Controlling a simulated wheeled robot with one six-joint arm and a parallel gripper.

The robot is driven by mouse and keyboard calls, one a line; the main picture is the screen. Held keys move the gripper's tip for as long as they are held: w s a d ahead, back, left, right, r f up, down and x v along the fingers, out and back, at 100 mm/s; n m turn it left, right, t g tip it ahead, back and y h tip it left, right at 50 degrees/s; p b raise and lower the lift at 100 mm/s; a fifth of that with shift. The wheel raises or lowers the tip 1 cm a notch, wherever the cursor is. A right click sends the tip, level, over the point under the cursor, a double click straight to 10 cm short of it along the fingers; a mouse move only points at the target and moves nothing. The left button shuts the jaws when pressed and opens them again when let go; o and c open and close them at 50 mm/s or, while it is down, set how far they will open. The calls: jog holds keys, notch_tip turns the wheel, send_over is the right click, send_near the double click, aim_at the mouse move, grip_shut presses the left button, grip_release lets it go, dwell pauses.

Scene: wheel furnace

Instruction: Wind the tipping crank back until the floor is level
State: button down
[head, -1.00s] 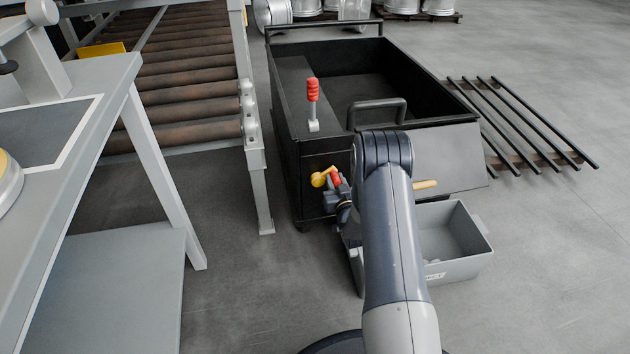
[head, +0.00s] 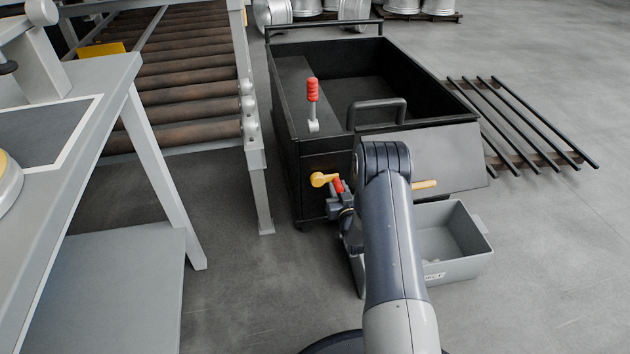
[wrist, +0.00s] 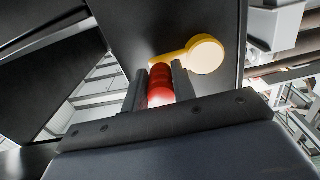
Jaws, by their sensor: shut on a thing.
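The tipping crank is on the front of a black cart (head: 308,157). It has a yellow arm and hub (head: 320,179) and a red grip (head: 338,185). My gripper (head: 340,190) is shut on the red grip, partly hidden by my arm. In the wrist view the red grip (wrist: 160,84) sits between both fingers, with the yellow crank hub (wrist: 206,54) just to the right. The cart's dark floor (head: 352,92) shows inside the open box; I cannot tell its exact tilt.
A red-handled lever (head: 313,97) stands on the cart's left side. A grey bin (head: 462,268) sits below the cart's front. A roller conveyor (head: 185,105) and a grey table (head: 110,85) are at left. Black bars (head: 525,125) lie on the floor at right.

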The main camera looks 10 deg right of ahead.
jog(key=a+f, duration=0.1)
jog(key=f, duration=0.2)
jog(key=shift+a, duration=0.35)
jog(key=shift+w+a+f, duration=0.1)
jog(key=shift+a+f, duration=0.25)
jog(key=shift+a, duration=0.3)
jog(key=shift+a+f, duration=0.3)
jog(key=shift+a, duration=0.35)
jog(key=shift+a, duration=0.1)
jog(key=c, duration=1.6)
grip_release()
jog(key=shift+a, duration=0.15)
jog(key=shift+o, duration=1.4)
jog(key=shift+f, duration=0.1)
